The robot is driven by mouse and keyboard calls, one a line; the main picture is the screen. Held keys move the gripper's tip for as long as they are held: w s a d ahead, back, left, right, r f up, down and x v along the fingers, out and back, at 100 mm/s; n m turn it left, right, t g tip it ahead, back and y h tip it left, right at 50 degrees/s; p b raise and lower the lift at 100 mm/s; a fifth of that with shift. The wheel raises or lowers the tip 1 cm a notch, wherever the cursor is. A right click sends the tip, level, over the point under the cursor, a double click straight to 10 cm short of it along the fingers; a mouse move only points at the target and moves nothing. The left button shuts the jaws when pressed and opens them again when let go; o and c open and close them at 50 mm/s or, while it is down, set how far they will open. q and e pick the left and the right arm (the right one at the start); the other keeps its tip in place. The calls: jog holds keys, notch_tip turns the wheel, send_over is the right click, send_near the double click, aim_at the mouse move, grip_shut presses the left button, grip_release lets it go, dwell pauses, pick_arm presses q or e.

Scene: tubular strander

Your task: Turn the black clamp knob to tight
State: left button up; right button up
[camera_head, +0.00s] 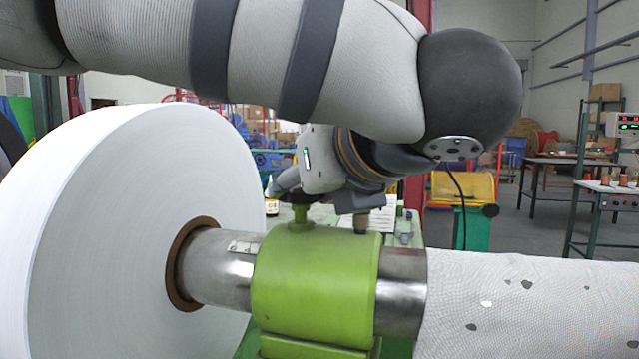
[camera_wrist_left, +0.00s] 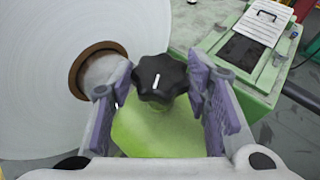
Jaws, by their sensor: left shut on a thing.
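The black clamp knob (camera_wrist_left: 160,78) has a lobed rim and a white line on top that is nearly upright, its upper end leaning slightly right. In the left wrist view it sits between the purple pads of my left gripper (camera_wrist_left: 160,92), which is shut on it from both sides. Below it is the green clamp (camera_wrist_left: 152,138). In the head view the green clamp (camera_head: 315,285) wraps around a steel shaft (camera_head: 218,270). My left gripper (camera_head: 322,203) is at the clamp's top; the knob is not clearly seen there. My right gripper is not in view.
A large white reel (camera_head: 110,240) stands close on the left, its brown core around the shaft. Behind the clamp is a green cabinet (camera_wrist_left: 262,85) with a paper (camera_wrist_left: 262,22) on it. Tables (camera_head: 560,165) stand farther back on the right.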

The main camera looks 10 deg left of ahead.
pick_arm(q)
jog(key=m+t+h, duration=0.1)
jog(key=m+h, duration=0.1)
jog(key=m+t+h, duration=0.1)
jog(key=h, duration=0.1)
jog(key=shift+s+a+m, duration=0.15)
jog(key=shift+a+m, duration=0.2)
jog(key=shift+m, duration=0.05)
jog(key=m+h, duration=0.3)
jog(key=m+t+h, duration=0.1)
jog(key=h, duration=0.1)
jog(key=shift+a, duration=0.35)
jog(key=m+h, duration=0.4)
jog(key=shift+a+g, duration=0.25)
jog(key=shift+g, duration=0.15)
jog(key=shift+w+a+m+g+h, duration=0.1)
jog(key=shift+m+g+h, duration=0.55)
jog(key=shift+m+h, duration=0.45)
jog(key=shift+w+a+m+g+h, duration=0.1)
jog(key=shift+m+g+h, duration=0.55)
jog(key=shift+m+h, duration=0.45)
jog(key=o, duration=1.2)
jog(key=shift+c, duration=0.2)
notch_tip(320, 180, up, 10)
